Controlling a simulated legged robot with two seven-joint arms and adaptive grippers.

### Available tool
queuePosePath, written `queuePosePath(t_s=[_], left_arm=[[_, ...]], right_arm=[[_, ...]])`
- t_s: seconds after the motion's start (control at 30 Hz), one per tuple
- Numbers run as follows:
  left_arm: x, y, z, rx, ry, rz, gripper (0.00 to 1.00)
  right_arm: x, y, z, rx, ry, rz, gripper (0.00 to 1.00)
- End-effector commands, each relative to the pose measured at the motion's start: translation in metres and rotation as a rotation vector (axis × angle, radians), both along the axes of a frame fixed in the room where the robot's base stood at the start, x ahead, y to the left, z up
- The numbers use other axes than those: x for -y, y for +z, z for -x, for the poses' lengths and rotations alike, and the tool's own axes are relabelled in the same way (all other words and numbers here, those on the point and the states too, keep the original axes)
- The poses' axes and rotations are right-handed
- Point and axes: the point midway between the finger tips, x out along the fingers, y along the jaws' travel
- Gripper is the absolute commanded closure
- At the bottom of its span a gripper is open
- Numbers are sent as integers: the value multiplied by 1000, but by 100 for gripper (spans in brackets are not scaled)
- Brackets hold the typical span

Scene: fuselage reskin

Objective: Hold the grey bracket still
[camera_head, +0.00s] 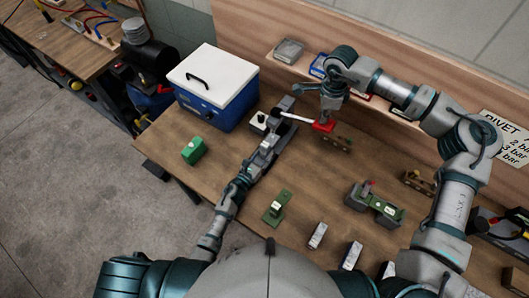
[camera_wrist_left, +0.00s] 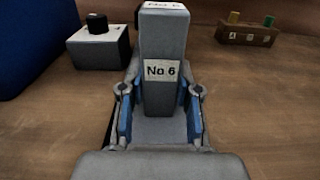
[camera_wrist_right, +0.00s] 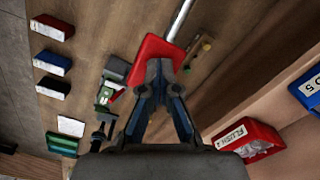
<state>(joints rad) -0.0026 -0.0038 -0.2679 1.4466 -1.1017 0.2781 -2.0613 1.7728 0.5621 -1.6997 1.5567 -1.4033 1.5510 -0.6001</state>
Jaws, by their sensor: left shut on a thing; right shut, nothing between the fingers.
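The grey bracket (camera_wrist_left: 160,38), with a "No 6" label on its front, stands between the fingers of my left gripper (camera_wrist_left: 159,92) in the left wrist view. The blue-padded fingers lie on both sides of its lower part. In the head view the bracket (camera_head: 280,127) is on the bench, with my left gripper (camera_head: 258,157) at its near end. My right gripper (camera_wrist_right: 158,72) is shut, its tips at a red block (camera_wrist_right: 155,58) with a metal rod. In the head view the rod reaches from the red block (camera_head: 323,126) toward the bracket; I cannot tell whether they touch.
A blue cooler with a white lid (camera_head: 213,78) stands left of the bracket. A white box with a black knob (camera_wrist_left: 100,45) is close by. A green block (camera_head: 194,150) and a green fixture (camera_head: 277,207) lie nearer.

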Motion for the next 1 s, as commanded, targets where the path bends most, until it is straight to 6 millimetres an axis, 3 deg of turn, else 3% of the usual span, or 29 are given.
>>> queuePosePath(t_s=[0.53, 1.0], left_arm=[[0, 1, 0, 1, 0, 0, 100], [0, 1, 0, 2, 0, 1, 100]], right_arm=[[0, 71, 0, 2, 0, 0, 100], [0, 80, 0, 0, 0, 0, 100]])
